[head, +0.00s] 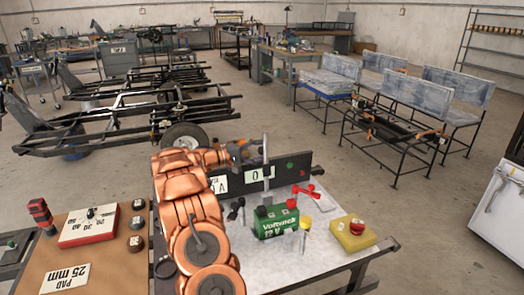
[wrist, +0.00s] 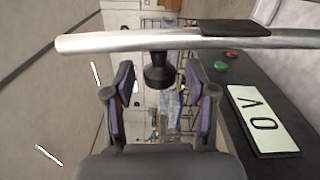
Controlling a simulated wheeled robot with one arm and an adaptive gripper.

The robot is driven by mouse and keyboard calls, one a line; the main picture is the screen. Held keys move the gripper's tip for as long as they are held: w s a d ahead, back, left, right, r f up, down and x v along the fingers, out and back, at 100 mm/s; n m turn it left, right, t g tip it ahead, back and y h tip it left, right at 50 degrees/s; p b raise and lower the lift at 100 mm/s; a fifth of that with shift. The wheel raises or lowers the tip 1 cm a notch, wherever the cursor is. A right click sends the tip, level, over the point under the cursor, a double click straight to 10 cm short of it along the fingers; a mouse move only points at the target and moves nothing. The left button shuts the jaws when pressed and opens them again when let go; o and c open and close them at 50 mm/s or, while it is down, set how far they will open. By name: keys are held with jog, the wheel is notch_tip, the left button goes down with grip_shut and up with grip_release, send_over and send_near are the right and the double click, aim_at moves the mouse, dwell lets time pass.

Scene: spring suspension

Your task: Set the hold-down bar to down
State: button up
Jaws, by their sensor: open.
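The hold-down bar appears to be the silver bar (head: 266,160) standing upright behind the green battery (head: 277,222) in the head view. In the wrist view the bar (wrist: 120,42) runs across the top, with a black sleeve at its right end and a black knob (wrist: 158,72) on its side. My gripper (wrist: 160,75) is open. The knob shows between its two fingertips; I cannot tell whether it lies between them or just beyond. In the head view my gripper (head: 243,153) is left of the bar, partly hidden by my arm.
A dark panel (head: 298,165) with a white lettered plate (wrist: 263,120) and green and red buttons stands beside the bar. Red and black clamps lie near the battery. A yellow box with a red button (head: 353,233) is at right.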

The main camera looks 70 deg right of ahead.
jog(key=shift+s+d, duration=0.4)
grip_shut()
dwell(0.4)
